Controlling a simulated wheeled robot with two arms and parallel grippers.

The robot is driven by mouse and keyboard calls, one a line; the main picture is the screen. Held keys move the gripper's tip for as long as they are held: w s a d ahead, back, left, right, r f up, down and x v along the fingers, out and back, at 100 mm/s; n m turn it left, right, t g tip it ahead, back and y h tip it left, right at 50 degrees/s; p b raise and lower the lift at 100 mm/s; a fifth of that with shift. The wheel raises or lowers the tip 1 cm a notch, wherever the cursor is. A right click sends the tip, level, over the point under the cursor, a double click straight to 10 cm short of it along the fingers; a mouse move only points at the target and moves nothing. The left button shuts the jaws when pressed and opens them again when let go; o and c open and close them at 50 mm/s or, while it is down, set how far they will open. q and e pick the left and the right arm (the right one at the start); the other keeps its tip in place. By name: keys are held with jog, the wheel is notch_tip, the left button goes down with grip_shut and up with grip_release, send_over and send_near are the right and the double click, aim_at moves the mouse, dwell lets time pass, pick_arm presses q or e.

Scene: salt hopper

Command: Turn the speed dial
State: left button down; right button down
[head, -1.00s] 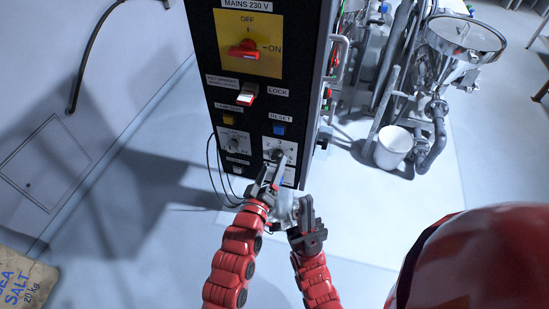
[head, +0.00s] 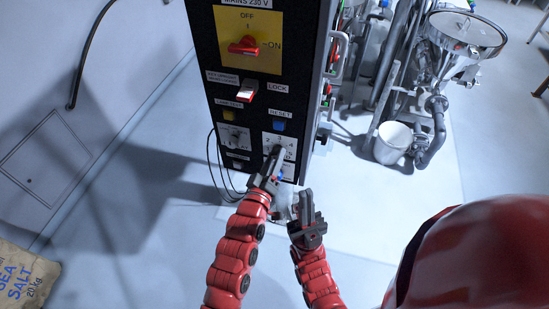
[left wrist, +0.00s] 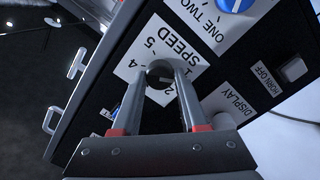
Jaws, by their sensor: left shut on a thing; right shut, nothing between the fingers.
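The speed dial (left wrist: 159,75) is a round dark knob with a light pointer mark, on a white plate (left wrist: 140,62) lettered SPEED with numbers around it. In the left wrist view my left gripper (left wrist: 165,80) has one finger on each side of the dial and is shut on it. In the head view my left gripper (head: 273,157) reaches up to the white plate low on the black panel and mostly hides the dial. My right gripper (head: 306,204) is shut and empty, below and to the right, apart from the panel.
The black panel (head: 206,60) also carries a red mains switch (head: 244,45), a lock switch (head: 248,90) and a blue reset button (head: 279,126). Left of the speed plate is another dial (head: 233,134). A white bucket (head: 393,143) and steel hopper (head: 466,33) stand right. A salt bag (head: 25,275) lies lower left.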

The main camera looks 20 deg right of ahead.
pick_arm(q)
jog(key=m+b, duration=1.1)
jog(key=b, duration=0.2)
jog(key=shift+y, duration=0.3)
jog(key=shift+r+m+b, duration=0.1)
jog(key=shift+m+b, duration=0.2)
jog(key=shift+m, duration=0.1)
jog(key=shift+c, duration=2.2)
grip_release()
